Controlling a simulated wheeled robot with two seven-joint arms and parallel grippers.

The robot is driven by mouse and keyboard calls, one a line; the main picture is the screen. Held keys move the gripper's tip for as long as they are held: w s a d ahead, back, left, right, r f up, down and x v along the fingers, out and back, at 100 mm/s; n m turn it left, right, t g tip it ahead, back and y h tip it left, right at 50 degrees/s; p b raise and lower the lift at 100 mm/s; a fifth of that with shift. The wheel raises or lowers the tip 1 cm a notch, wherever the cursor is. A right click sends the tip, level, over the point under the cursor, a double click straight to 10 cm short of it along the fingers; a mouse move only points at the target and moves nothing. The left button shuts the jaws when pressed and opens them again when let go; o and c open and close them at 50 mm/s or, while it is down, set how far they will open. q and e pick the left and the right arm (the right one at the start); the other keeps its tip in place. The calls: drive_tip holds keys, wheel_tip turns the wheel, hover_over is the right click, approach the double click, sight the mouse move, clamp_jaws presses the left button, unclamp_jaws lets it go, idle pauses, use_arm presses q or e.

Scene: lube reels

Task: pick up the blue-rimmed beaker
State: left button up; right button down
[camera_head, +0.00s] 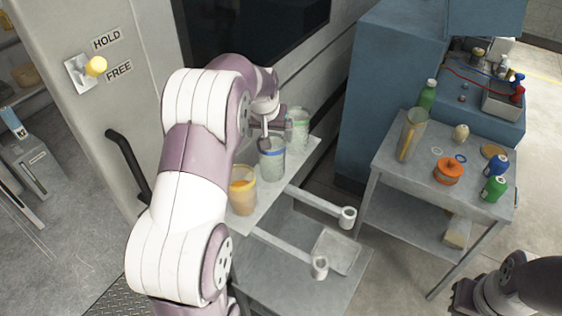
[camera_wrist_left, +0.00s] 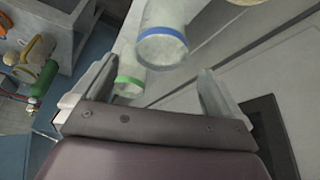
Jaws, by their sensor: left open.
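The blue-rimmed beaker (camera_head: 272,164) is clear glass and stands on a pale shelf, between a green-rimmed beaker (camera_head: 299,128) and an orange-rimmed one (camera_head: 242,192). My left gripper (camera_head: 268,128) is open and empty just above and behind its rim, which it partly overlaps in the head view. In the left wrist view, the blue-rimmed beaker (camera_wrist_left: 162,42) lies ahead between the spread fingers (camera_wrist_left: 156,70), with the green-rimmed beaker (camera_wrist_left: 129,84) beside it near the left finger. Contact is not visible. My right gripper (camera_head: 464,297) is partly in view at the bottom right; its jaws are unclear.
Two pale bars with ring ends (camera_head: 347,217) stick out from the shelf over a lower grey table. A side table (camera_head: 400,178) at right holds a tall beaker, an orange pot and several bottles. A panel with a yellow knob (camera_head: 96,67) and a machine wall stand close by.

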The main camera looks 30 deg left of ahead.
sight(273, 140)
use_arm(q)
drive_tip(key=p+x, duration=0.1)
drive_tip(key=x, duration=0.2)
drive_tip(key=w+p+x, duration=0.1)
drive_tip(key=p+x, duration=0.1)
drive_tip(key=x, duration=0.1)
drive_tip(key=shift+w+f, duration=0.1)
drive_tip(key=shift+f, duration=0.05)
drive_tip(key=shift+w+a+f, duration=0.1)
drive_tip(key=shift+a+f, duration=0.2)
drive_tip(key=shift+f, duration=0.3)
drive_tip(key=shift+w+a+f, duration=0.15)
drive_tip(key=shift+a+f, duration=0.2)
drive_tip(key=shift+f, duration=0.25)
drive_tip(key=shift+d+r, duration=0.2)
drive_tip(key=shift+d, duration=0.15)
drive_tip(key=c, duration=1.2)
drive_tip(key=shift+a, duration=0.15)
use_arm(e)
drive_tip(key=r, duration=0.3)
drive_tip(key=shift+w+a+r, duration=0.1)
drive_tip(key=shift+a+r, duration=0.1)
drive_tip(key=shift+r, duration=0.15)
